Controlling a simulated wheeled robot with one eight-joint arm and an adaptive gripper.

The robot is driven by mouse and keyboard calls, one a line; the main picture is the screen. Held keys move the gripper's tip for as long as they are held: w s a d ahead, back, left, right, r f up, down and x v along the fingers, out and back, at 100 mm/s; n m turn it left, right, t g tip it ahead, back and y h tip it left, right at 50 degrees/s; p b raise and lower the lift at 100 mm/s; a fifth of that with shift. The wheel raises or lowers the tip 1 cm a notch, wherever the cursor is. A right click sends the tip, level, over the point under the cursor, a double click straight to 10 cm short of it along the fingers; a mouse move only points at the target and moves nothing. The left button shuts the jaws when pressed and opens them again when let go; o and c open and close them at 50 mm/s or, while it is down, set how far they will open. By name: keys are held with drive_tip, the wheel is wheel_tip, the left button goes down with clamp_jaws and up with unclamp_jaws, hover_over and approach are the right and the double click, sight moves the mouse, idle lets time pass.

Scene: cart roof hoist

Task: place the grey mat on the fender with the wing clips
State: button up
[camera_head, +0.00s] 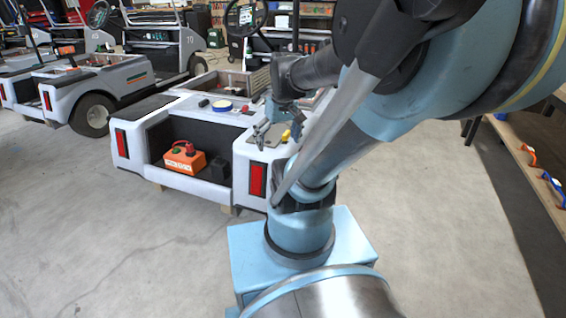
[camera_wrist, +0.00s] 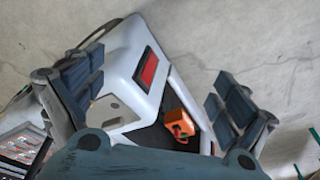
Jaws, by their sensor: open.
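The white cart (camera_head: 205,185) stands with its rear towards me. Its right rear fender carries a flat grey-tan patch (camera_head: 268,134), possibly the grey mat, partly hidden behind my fingers. A small yellow piece (camera_head: 286,135) sits at that patch; I cannot tell whether it is a wing clip. My gripper (camera_head: 279,136) is over this fender, fingers apart and empty. In the wrist view my gripper (camera_wrist: 160,92) has its dark finger pads wide apart, with the fender and a red tail light (camera_wrist: 147,68) between them. The left rear fender has a dark pad (camera_head: 145,107).
An orange box (camera_head: 184,157) sits in the cart's rear recess beside a black box (camera_head: 218,171). Another cart (camera_head: 95,85) stands at left. A wooden shelf (camera_head: 540,165) is at right. The floor in front is clear.

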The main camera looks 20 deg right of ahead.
drive_tip(key=s+f+m, duration=0.2)
drive_tip(key=s+f, duration=0.2)
drive_tip(key=s, duration=0.2)
drive_tip(key=shift+s+d+f+h, duration=0.15)
drive_tip(key=shift+s+d+h, duration=0.05)
drive_tip(key=shift+h, duration=0.1)
